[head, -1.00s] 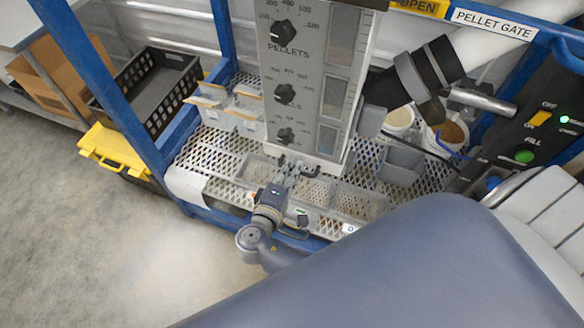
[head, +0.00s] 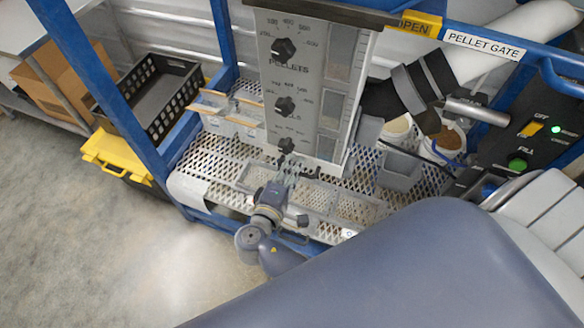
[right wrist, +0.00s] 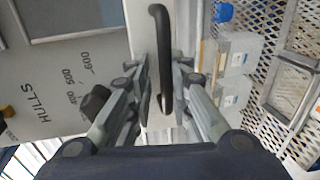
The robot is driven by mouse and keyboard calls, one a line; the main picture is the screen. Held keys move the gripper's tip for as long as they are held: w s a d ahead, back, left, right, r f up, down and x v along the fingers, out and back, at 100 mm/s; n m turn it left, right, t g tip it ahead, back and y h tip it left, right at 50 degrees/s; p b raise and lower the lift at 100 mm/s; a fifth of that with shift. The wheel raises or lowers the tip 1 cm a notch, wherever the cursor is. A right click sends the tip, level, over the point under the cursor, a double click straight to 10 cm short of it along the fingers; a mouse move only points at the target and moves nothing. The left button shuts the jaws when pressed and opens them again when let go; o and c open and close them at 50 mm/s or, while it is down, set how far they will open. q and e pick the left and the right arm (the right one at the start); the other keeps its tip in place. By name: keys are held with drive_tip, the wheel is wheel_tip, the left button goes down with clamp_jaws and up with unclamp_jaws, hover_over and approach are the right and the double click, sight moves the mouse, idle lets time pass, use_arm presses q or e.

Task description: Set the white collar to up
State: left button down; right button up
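I cannot make out for certain which part is the white collar. A grey band (head: 409,88) sits around the black sleeve on the white pipe (head: 470,55), at the upper right of the head view. My right gripper (head: 288,168) is just below the hopper's grey dial panel (head: 305,100). In the right wrist view the right gripper (right wrist: 160,88) is open, with its fingers on both sides of a black bar handle (right wrist: 160,45). I cannot tell whether they touch it. My left gripper is not in view.
A perforated metal shelf (head: 200,165) lies under the hopper, with small bins (head: 235,115) at left and white buckets (head: 440,145) at right. A blue frame post (head: 105,85) stands at left. A black crate (head: 160,95) and a yellow-lidded box (head: 115,150) stand beyond it.

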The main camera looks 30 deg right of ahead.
drive_tip(key=shift+s+a, duration=0.1)
drive_tip(key=v, duration=0.7)
drive_tip(key=shift+a, duration=0.1)
idle(0.4)
drive_tip(key=s+f+n+g+y+b, duration=0.1)
drive_tip(key=s+f+g+y, duration=0.2)
drive_tip(key=f, duration=1.2)
drive_tip(key=s+f+n+g+y+b, duration=0.25)
drive_tip(key=s+f, duration=0.25)
drive_tip(key=f, duration=0.9)
drive_tip(key=s+d+f+m+g+y+b, duration=0.1)
drive_tip(key=s+d+f+m+g+y, duration=0.1)
drive_tip(key=s+f, duration=0.9)
drive_tip(key=s+d+f+m+g+y+b, duration=0.2)
drive_tip(key=s+d+f+m+y, duration=0.2)
drive_tip(key=s+f+m, duration=0.3)
drive_tip(key=s+d+f, duration=0.1)
drive_tip(key=s+f, duration=0.3)
drive_tip(key=s, duration=0.2)
drive_tip(key=shift+s+d, duration=0.3)
drive_tip(key=shift+s, duration=0.05)
